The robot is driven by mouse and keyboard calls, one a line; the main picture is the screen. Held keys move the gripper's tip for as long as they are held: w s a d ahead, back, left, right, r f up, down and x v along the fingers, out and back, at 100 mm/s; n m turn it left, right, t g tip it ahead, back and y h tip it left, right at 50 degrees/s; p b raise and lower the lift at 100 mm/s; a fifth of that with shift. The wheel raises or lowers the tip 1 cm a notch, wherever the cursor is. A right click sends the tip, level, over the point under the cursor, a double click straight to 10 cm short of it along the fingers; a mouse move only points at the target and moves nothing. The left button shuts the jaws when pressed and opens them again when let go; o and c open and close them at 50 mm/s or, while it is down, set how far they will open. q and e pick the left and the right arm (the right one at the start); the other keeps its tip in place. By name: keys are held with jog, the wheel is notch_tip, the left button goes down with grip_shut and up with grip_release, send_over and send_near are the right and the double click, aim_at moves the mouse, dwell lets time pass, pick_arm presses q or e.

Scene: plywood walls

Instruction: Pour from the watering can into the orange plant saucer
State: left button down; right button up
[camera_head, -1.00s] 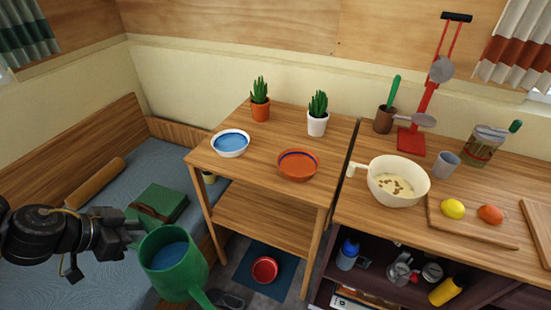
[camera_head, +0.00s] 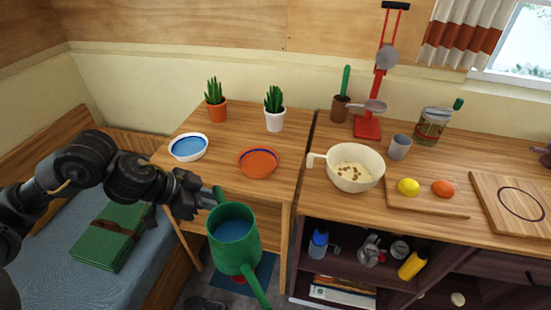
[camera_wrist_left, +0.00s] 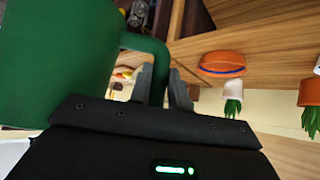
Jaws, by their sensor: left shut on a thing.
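The green watering can (camera_head: 236,250) hangs in front of the small wooden table, upright or nearly so, with blue water (camera_head: 233,230) inside. My left gripper (camera_head: 206,196) is shut on its handle. In the left wrist view the can (camera_wrist_left: 65,60) fills the upper left and its handle passes between the fingers (camera_wrist_left: 165,85). The orange plant saucer (camera_head: 258,163) sits on the table's right front part, behind and above the can, apart from it. It also shows in the left wrist view (camera_wrist_left: 222,63). My right gripper is not in view.
On the small table (camera_head: 215,165) stand a blue and white saucer (camera_head: 188,147), a cactus in an orange pot (camera_head: 216,110) and one in a white pot (camera_head: 274,120). A cream bowl (camera_head: 355,168) stands on the counter to the right. A bed (camera_head: 110,270) lies left.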

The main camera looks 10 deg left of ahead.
pick_arm(q)
jog(key=w+a+r+n+t+y+p, duration=0.2)
jog(key=w+a+n, duration=0.1)
jog(key=w+a, duration=0.6)
jog(key=w+a+r+n+t+y+p, duration=0.1)
jog(key=w+a+r+n, duration=0.2)
jog(key=w+a, duration=0.55)
jog(key=w+a+f+n+y+p, duration=0.1)
jog(key=w+a+f+n+y, duration=0.1)
jog(key=a, duration=0.6)
jog(key=w+a+f+n+y+p, duration=0.2)
jog(key=w+a+f, duration=0.3)
jog(key=a, duration=0.4)
jog(key=shift+w+a+n+t+y, duration=0.15)
jog(key=shift+n+t+y, duration=0.2)
jog(key=shift+n, duration=0.35)
jog(key=shift+r, duration=0.1)
